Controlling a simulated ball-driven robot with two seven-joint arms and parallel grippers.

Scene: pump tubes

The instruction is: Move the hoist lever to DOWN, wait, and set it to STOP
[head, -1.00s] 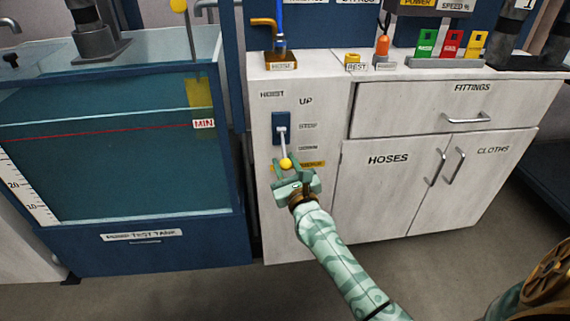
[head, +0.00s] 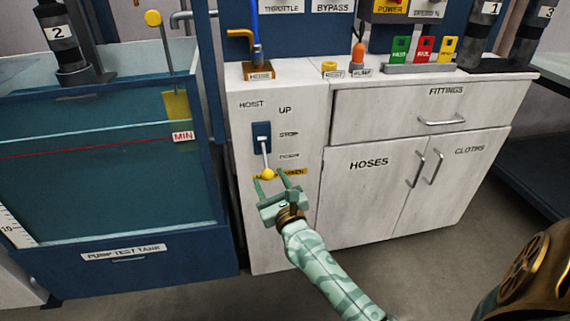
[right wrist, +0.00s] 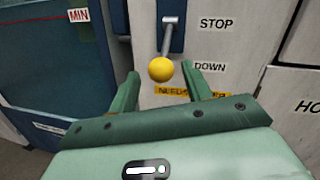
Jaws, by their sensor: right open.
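The hoist lever (head: 264,152) is a thin metal rod on a blue plate (head: 261,136) on the white cabinet's front. It slants downward and ends in a yellow ball knob (head: 268,174). The knob also shows in the right wrist view (right wrist: 160,69), about level with the DOWN label (right wrist: 210,66) and below the STOP label (right wrist: 216,24). My right gripper (head: 269,178) is open, its fingertips on either side of the knob and slightly below it. I see no clear contact between fingers and knob. My left gripper is not in view.
A blue pump test tank (head: 120,215) stands to the left of the cabinet. The FITTINGS drawer (head: 430,108) and cabinet doors are to the right. Space before the lever is free.

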